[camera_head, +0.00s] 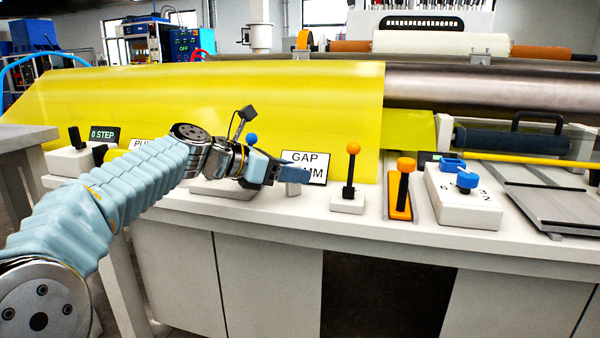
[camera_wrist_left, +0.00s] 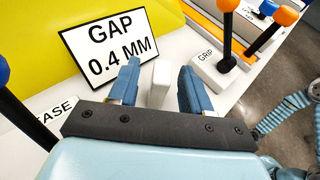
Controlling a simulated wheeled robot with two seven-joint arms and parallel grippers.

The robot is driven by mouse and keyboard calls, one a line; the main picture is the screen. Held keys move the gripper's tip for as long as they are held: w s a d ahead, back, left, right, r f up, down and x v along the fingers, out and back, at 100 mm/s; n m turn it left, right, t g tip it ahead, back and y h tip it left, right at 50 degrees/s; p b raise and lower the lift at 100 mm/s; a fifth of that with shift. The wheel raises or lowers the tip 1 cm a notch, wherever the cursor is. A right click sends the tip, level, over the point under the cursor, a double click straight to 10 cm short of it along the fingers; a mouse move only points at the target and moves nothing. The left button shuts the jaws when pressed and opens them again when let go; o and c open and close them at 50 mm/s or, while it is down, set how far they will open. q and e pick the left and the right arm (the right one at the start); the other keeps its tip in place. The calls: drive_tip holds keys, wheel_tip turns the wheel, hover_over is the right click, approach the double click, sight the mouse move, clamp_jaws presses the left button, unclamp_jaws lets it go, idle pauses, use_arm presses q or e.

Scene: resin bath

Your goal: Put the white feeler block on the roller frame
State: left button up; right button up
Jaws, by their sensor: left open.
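The white feeler block (camera_wrist_left: 159,83) is a small upright block on the white bench top, just in front of the GAP 0.4 MM sign. It also shows partly in the head view (camera_head: 293,188), below the fingers. My left gripper (camera_head: 290,173) is open, its blue fingers pointing at the block. In the left wrist view, the block shows in the gap between the fingertips (camera_wrist_left: 160,75), with space on both sides. My right gripper is out of view.
The GAP sign (camera_head: 306,165) stands close behind the fingers. A yellow sheet (camera_head: 220,100) hangs behind.

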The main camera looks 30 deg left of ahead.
use_arm(q)
drive_tip(key=p+v, duration=0.1)
drive_tip(key=v, duration=0.7)
drive_tip(key=shift+s+a+r, duration=0.15)
drive_tip(key=shift+s+r, duration=0.1)
drive_tip(key=shift+s+a, duration=0.2)
drive_tip(key=shift+s, duration=0.15)
